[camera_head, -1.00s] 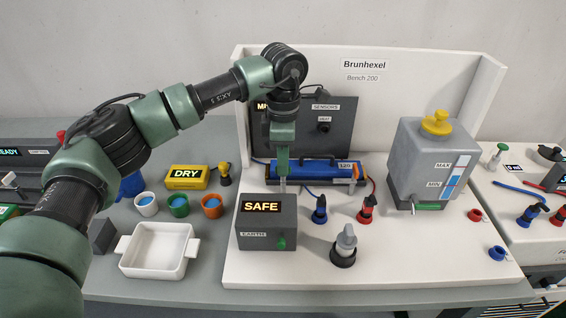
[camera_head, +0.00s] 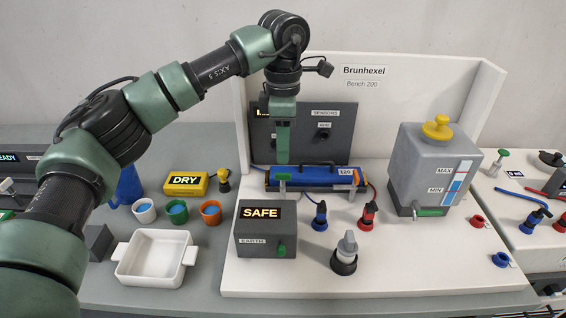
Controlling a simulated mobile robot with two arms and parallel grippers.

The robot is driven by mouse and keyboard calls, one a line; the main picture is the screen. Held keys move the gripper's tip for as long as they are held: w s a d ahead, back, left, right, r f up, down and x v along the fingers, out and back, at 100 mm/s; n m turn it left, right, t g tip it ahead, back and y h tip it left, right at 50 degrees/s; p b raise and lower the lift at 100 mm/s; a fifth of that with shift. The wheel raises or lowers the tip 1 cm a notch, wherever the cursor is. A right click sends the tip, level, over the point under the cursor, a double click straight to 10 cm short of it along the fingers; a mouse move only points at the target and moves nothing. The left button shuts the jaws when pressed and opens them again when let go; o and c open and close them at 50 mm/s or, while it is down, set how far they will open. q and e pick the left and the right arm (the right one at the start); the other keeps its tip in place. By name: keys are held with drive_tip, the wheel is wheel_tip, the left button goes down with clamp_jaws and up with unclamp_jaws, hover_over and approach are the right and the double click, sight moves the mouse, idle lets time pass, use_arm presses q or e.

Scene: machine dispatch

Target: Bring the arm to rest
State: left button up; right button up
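My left arm comes in from the left, and its wrist stands above the bench. A small gap seems to lie between the gripper and the cylinder. The gripper shows edge-on, so I cannot tell whether its fingers are open or shut. I see nothing hanging from it. My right gripper is not in view.
An EARTH box (camera_head: 266,245) reading SAFE stands in front of the cylinder. A grey tank (camera_head: 425,170) with a yellow cap is at right. A dark SENSORS panel (camera_head: 335,138) stands behind. A white tray (camera_head: 152,262) and several small cups are at left.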

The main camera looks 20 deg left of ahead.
use_arm(q)
drive_tip(key=shift+r, duration=0.75)
